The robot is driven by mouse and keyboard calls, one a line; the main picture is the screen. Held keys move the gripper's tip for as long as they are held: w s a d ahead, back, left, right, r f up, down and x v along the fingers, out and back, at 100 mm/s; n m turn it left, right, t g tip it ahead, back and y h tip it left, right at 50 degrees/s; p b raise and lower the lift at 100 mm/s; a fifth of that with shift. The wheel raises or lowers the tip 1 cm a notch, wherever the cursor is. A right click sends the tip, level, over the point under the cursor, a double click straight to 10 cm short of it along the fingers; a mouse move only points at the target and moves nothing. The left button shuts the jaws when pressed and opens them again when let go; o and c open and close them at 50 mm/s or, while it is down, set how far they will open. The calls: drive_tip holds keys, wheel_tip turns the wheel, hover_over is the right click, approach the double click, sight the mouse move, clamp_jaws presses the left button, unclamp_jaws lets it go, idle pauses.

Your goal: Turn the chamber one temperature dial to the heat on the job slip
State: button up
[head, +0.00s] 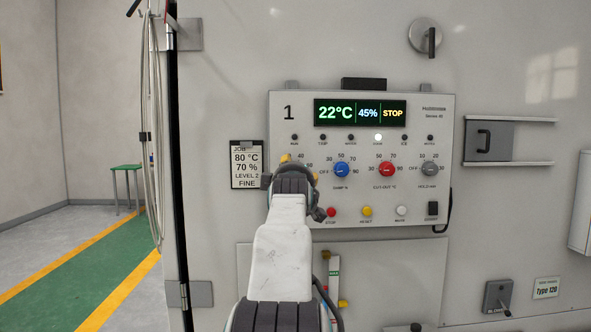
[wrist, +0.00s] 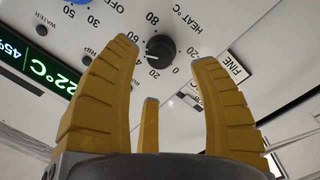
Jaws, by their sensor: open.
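The chamber one panel (head: 445,135) has a large 1 and a display (head: 360,112) reading 22°C, 45% and STOP. The job slip (head: 262,183) at its left reads 80 °C, 70 %, LEVEL 2, FINE. In the head view my gripper (head: 290,165) covers this dial. In the wrist view my yellow fingers (wrist: 166,62) are spread open, tips either side of the dial. Whether they touch it is unclear.
Right of the covered dial are a blue damp dial (head: 342,170), a red dial (head: 387,170) and a grey hold dial (head: 430,169). Below are red (head: 331,212), yellow (head: 367,211) and white (head: 401,211) buttons. A hose (head: 152,140) hangs at the left.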

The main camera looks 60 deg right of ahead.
drive_tip(key=shift+p+x, duration=1.2)
drive_tip(key=shift+x, duration=1.55)
drive_tip(key=shift+c, duration=0.5)
drive_tip(key=shift+a, duration=0.1)
clamp_jaws()
